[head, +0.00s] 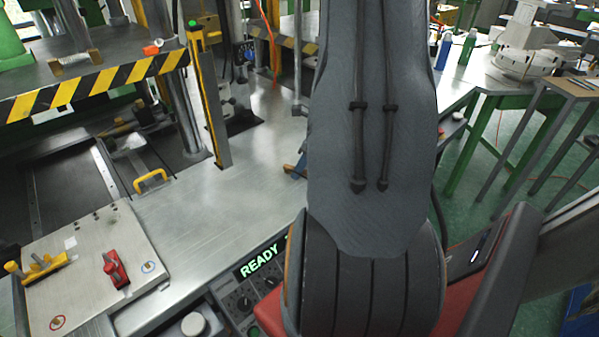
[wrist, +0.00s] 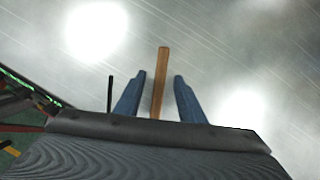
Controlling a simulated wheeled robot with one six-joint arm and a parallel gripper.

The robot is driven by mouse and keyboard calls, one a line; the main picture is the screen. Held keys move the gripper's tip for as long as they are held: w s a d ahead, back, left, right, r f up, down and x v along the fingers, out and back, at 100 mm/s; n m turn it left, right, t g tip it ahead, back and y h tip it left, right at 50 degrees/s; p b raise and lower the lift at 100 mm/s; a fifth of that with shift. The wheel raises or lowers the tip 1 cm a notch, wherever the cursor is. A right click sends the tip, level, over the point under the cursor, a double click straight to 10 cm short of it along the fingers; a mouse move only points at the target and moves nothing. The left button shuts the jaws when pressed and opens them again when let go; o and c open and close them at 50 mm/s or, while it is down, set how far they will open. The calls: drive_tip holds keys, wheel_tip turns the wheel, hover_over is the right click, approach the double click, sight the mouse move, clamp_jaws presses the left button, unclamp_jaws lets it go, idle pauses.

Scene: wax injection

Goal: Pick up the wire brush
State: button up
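In the wrist view, a narrow brown wooden strip (wrist: 161,75), which looks like the wire brush's handle, lies between the fingers of my gripper (wrist: 160,76). My gripper is open, its two blue fingers apart, with a gap on each side of the strip. The strip reaches past the fingertips; its lower end is hidden behind my wrist, and no bristles show. In the head view, a small brown end of it (head: 289,169) pokes out left of my arm beside a blue finger. My arm hides the rest.
The bare metal table (head: 225,210) is shiny. A yellow-black striped press edge (head: 95,85) and a yellow post (head: 208,100) stand at left. A plate with red (head: 116,268) and yellow clamps lies front left. A panel reading READY (head: 260,262) is at the front edge.

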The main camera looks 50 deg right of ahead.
drive_tip(key=shift+f, duration=0.25)
idle(0.3)
clamp_jaws()
